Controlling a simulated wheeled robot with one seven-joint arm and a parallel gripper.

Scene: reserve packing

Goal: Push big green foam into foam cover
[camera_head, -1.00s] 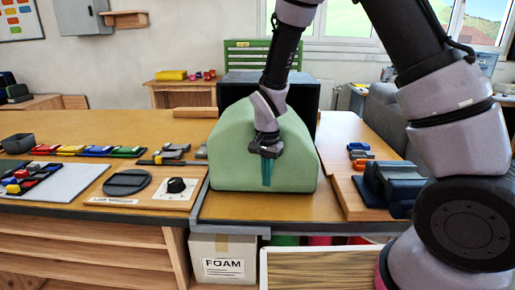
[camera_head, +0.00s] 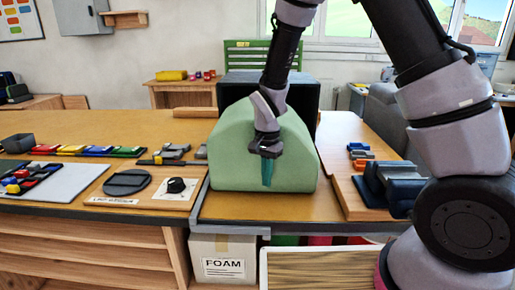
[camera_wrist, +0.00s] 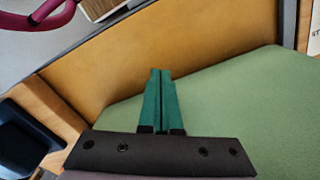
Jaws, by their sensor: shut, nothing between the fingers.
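The big green foam (camera_head: 230,160) is a pale green block with a rounded top. It stands on the wooden table in the head view. The dark foam cover (camera_head: 240,92) stands upright directly behind it, partly hidden by the foam and my arm. My gripper (camera_head: 267,184) hangs at the front face of the foam with its teal fingers together and pointing down. Whether the fingers touch the foam is hard to tell. In the wrist view the shut fingers (camera_wrist: 161,75) show beside the green foam (camera_wrist: 240,100), with nothing between them.
A dark blue fixture (camera_head: 395,185) stands on the table to the right. A dark disc (camera_head: 128,182) and a black knob on a panel (camera_head: 176,186) lie to the left. A box marked FOAM (camera_head: 222,262) is below the table edge.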

